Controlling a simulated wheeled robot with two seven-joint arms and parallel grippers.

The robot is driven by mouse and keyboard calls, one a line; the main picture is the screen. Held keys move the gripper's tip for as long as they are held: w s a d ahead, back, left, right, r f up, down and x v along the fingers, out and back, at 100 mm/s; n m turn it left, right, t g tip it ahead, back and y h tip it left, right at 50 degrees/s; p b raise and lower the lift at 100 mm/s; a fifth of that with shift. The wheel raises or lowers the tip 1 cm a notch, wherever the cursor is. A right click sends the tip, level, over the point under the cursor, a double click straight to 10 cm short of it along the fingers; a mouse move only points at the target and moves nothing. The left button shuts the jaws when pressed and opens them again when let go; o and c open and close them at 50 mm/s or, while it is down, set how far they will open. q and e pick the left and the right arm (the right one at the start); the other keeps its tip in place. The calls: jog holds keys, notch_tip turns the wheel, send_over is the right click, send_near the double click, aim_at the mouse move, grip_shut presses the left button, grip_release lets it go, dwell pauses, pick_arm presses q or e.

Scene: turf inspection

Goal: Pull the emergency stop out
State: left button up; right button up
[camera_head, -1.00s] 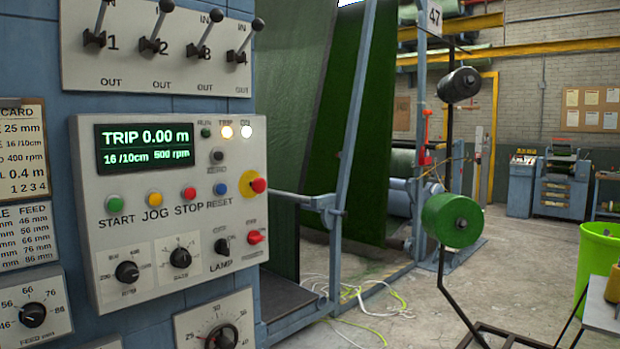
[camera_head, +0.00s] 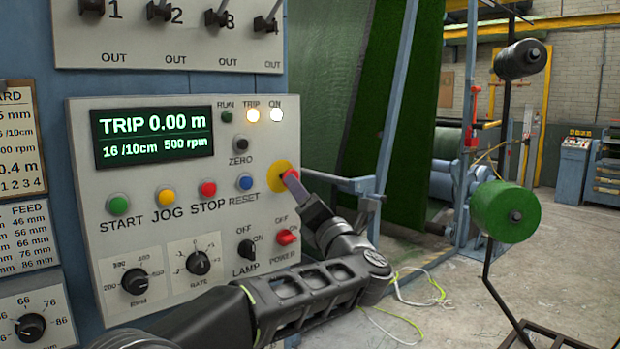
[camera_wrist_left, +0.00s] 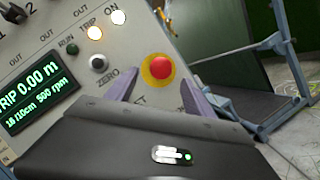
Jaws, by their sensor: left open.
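The emergency stop is a red mushroom button (camera_head: 291,175) on a yellow disc (camera_head: 278,180) at the right edge of the white control panel. My left gripper (camera_head: 298,184) is raised in front of it and partly covers it in the head view. In the left wrist view the red button (camera_wrist_left: 160,68) shows whole, on its yellow ring. The open fingers (camera_wrist_left: 162,84) stand on either side below it, with nothing held between them. I cannot tell whether the fingertips touch the panel or disc. My right gripper is in neither view.
The panel's display (camera_head: 152,136) reads TRIP 0.00 m, and the TRIP lamp (camera_head: 252,115) is lit. The blue RESET button (camera_head: 245,182) and red POWER switch (camera_head: 286,237) are close by.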

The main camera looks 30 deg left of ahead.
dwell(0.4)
pick_arm(q)
jog(key=p+x, duration=0.3)
jog(key=x, duration=0.4)
jog(key=shift+w+a+p, duration=0.15)
jog(key=shift+p, duration=0.2)
jog(key=shift+w+a, duration=0.1)
jog(key=shift+a, duration=0.1)
jog(key=shift+c, duration=0.5)
grip_shut()
